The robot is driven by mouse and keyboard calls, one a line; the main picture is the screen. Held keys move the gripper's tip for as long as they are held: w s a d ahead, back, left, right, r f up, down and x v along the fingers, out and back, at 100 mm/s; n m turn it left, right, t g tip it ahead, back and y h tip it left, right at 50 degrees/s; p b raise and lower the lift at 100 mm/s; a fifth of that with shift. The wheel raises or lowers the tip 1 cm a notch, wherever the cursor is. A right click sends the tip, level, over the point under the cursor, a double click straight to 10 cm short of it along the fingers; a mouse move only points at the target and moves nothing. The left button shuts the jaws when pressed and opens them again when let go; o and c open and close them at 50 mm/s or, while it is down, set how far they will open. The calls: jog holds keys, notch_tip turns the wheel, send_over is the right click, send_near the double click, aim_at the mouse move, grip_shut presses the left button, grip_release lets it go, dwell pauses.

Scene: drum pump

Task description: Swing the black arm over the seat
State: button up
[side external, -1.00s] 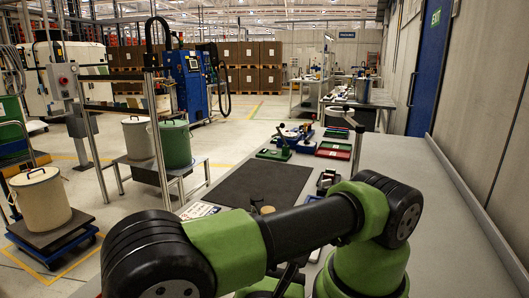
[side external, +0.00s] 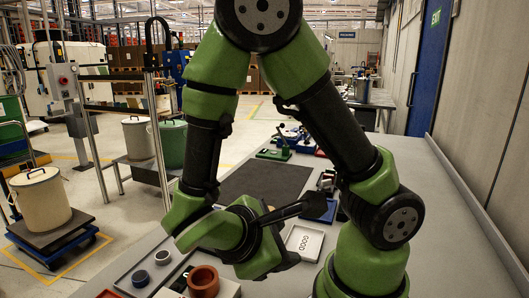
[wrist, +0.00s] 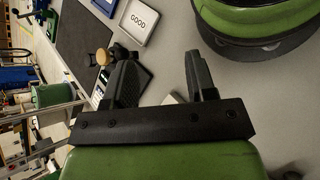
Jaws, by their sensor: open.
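My gripper (side external: 298,236) is low over the near bench, its fingers pointing right and apart. In the wrist view my gripper (wrist: 160,75) shows two separate black fingers with nothing held between them. A tan round knob (wrist: 102,55) with a small dark part beside it lies just beyond the left finger; a bit of tan also shows by my wrist in the side view. I cannot clearly single out the black arm or its seat; my own arm covers much of that area. A reddish-brown hollow cup (side external: 203,281) stands on a pale block at the front.
A white tray marked GOOD (side external: 303,243) lies right of my gripper. A dark mat (side external: 283,180) lies behind. A grey tray (side external: 152,268) with round parts is front left. A green drum (side external: 174,143) stands off the bench. The right of the bench is clear.

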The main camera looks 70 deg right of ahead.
notch_tip(320, 180, up, 15)
jog(key=w+a+m+t+y, duration=0.1)
jog(key=a+m+t+y, duration=0.1)
jog(key=m+t+y, duration=0.8)
jog(key=shift+w+m+t+y, duration=0.2)
jog(key=shift+m+t+y, duration=0.2)
jog(key=shift+t+y, duration=0.25)
jog(key=shift+c, duration=0.4)
